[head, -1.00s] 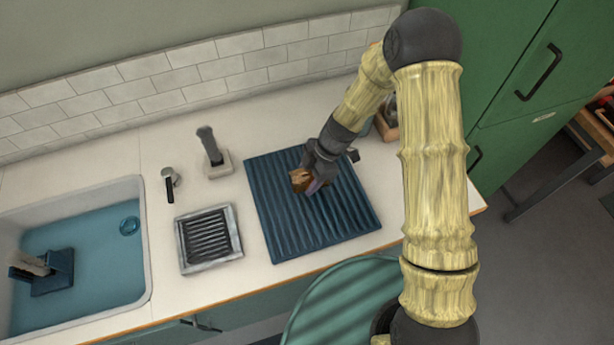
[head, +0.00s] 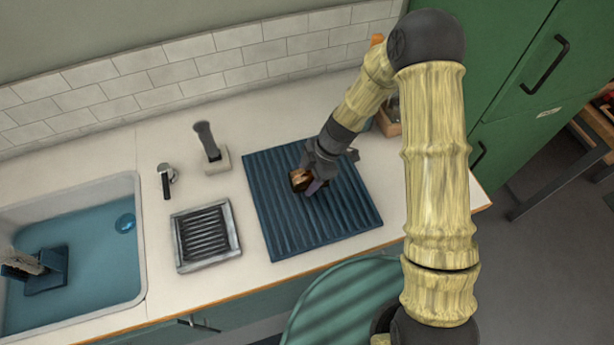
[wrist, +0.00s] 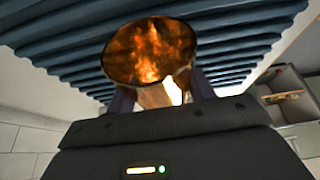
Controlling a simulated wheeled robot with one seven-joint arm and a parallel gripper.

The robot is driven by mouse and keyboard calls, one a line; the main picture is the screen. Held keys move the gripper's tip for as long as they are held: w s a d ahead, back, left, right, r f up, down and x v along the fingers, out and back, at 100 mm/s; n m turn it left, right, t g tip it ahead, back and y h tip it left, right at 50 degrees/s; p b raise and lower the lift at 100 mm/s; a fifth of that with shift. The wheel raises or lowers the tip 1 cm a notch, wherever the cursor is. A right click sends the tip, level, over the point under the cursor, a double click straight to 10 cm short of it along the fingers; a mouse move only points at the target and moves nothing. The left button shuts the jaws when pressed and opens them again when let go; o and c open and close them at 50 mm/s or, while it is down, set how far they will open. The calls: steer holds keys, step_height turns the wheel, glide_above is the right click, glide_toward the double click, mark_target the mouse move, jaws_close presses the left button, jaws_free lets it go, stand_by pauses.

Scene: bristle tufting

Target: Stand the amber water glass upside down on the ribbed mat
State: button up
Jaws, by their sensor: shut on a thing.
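The amber water glass (head: 299,180) is held over the blue ribbed mat (head: 325,221), toward the mat's middle. My gripper (head: 312,184) is shut on the glass, and the arm reaches in from the right. In the wrist view the glass (wrist: 150,52) shows a round, dark-rimmed end tilted toward the camera, with its body running down between the fingers of my gripper (wrist: 162,95). The glass looks tilted rather than upright. I cannot tell whether it touches the mat. The fingers hide part of it.
A grey square tray with a dark ribbed inside (head: 206,237) lies left of the mat. A grey post on a pale base (head: 210,148) and a small tap (head: 166,180) stand behind it. A blue-bottomed sink (head: 95,270) is farther left. Most of the mat is clear.

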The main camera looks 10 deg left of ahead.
steer(key=shift+f, duration=0.25)
steer(key=o, duration=1.3)
steer(key=v, duration=1.7)
steer(key=shift+w+d+r, duration=0.1)
steer(key=shift+r, duration=0.05)
